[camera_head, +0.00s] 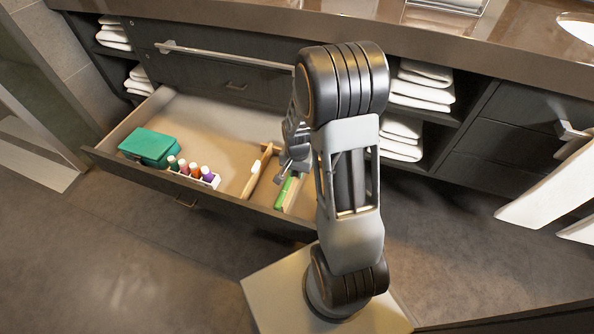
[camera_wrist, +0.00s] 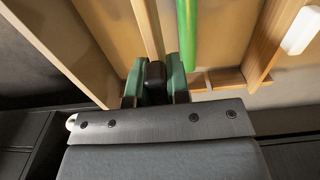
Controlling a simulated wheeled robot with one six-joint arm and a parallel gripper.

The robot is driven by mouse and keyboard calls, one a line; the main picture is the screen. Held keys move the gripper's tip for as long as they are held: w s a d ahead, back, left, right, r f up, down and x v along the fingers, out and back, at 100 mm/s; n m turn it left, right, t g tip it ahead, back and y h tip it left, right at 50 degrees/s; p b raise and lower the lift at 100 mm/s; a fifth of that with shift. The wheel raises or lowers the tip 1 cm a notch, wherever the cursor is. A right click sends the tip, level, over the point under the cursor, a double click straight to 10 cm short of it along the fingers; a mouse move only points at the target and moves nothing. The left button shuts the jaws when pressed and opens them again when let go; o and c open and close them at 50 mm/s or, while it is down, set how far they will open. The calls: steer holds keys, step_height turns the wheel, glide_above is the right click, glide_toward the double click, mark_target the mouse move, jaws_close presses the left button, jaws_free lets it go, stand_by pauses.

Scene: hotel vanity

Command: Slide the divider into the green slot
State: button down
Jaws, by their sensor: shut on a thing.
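My gripper (camera_wrist: 154,84) is shut on a black grip piece (camera_wrist: 154,74) at the near end of a thin wooden divider (camera_wrist: 147,28), which runs away from it over the drawer floor. A long bright green strip (camera_wrist: 188,35) lies beside the divider, to its right in the wrist view and roughly parallel. The strip also shows in the head view (camera_head: 284,192). In the head view my arm hides most of the gripper and the divider.
The open drawer (camera_head: 220,113) also holds a teal box (camera_head: 150,146), a white rack (camera_head: 208,180) of several small bottles, and a fixed wooden partition (camera_head: 251,184) with a white object (camera_head: 256,166) by it. Towels (camera_head: 421,89) fill side shelves.

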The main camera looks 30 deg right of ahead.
mark_target(297, 181)
steer(key=shift+f+b, duration=1.8)
steer(key=shift+f, duration=0.85)
stand_by(0.6)
steer(key=c, duration=1)
jaws_free()
steer(key=shift+r, duration=0.15)
step_height(297, 181, up, 14)
steer(key=p, duration=0.6)
steer(key=shift+f, duration=0.2)
